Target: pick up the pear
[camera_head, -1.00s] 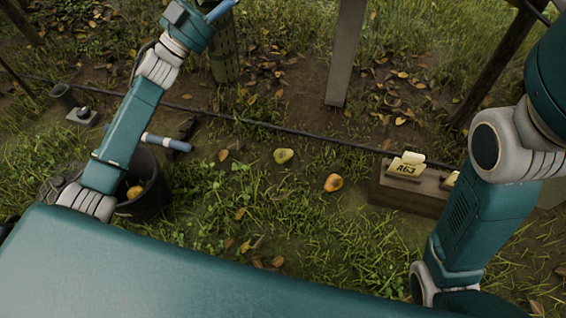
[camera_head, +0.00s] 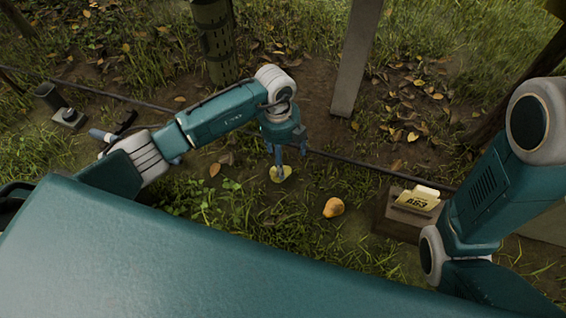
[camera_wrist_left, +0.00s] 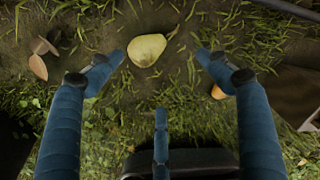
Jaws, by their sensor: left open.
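A yellow-green pear (camera_head: 281,175) lies on the ground in the middle of the head view, partly covered by my left gripper (camera_head: 289,158). In the left wrist view the same pear (camera_wrist_left: 147,49) lies between the spread fingertips and a little beyond them, nearer the left finger. The left gripper (camera_wrist_left: 161,62) is open and empty, pointing down above the pear. An orange pear (camera_head: 333,207) lies to the right and nearer my body. In the left wrist view the orange pear (camera_wrist_left: 217,91) shows beside the right finger. My right gripper is out of view.
A dark hose (camera_head: 345,160) runs across the ground behind the pears. A post (camera_head: 356,60) and a tree trunk guard (camera_head: 215,40) stand behind. Grass and fallen leaves surround the pears.

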